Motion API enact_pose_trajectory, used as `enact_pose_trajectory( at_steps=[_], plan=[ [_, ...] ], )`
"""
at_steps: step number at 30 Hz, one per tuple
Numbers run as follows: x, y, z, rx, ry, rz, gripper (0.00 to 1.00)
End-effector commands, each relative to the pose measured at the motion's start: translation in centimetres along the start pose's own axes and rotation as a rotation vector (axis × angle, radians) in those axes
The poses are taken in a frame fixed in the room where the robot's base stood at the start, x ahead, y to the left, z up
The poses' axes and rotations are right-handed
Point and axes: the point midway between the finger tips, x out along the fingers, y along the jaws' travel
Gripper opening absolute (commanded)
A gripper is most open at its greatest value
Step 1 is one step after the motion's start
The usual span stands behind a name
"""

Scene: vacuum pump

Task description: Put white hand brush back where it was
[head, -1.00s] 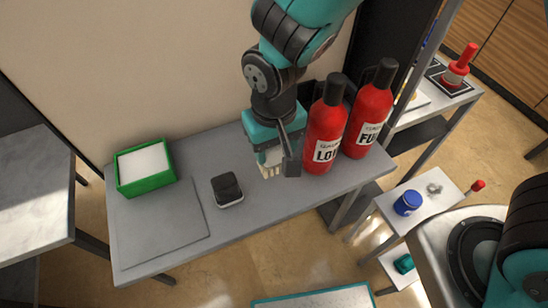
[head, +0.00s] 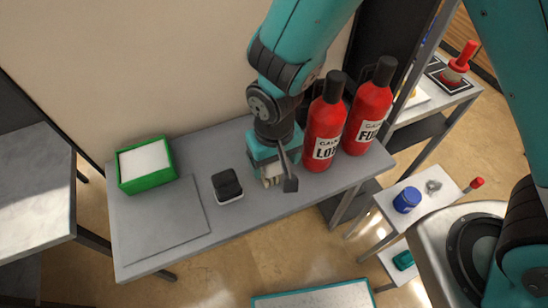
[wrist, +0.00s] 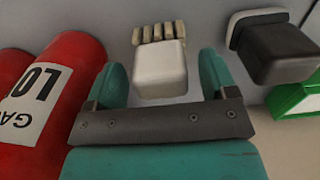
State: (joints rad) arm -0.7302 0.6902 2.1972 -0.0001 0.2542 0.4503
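The white hand brush (head: 272,179) has a white block body and a row of beige bristles. It is on or just above the grey table, left of the red bottles; the exact contact cannot be seen. My gripper (head: 271,168) is directly over it. In the wrist view the brush (wrist: 160,74) sits between the two teal fingers of my gripper (wrist: 161,68), bristles at the far end. A gap shows on both sides of it, so the fingers look open around it. In the head view the gripper hides part of the brush.
Two red bottles (head: 324,135) stand close on the right of my gripper. A black block with a white base (head: 228,186) is to the left. A green box (head: 146,176) and a flat grey plate (head: 165,222) are farther left. The table's front edge is near.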

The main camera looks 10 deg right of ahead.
Motion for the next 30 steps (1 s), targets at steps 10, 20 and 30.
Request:
enact_pose_trajectory(
  at_steps=[10,20,30],
  plan=[
    [-1.0,-0.1,-0.1,0.0,0.004,-0.002,0.78],
    [-7.6,-0.1,-0.1,0.0,0.007,-0.003,0.78],
    [-12.1,0.0,0.0,0.0,0.001,-0.001,0.78]
  ],
)
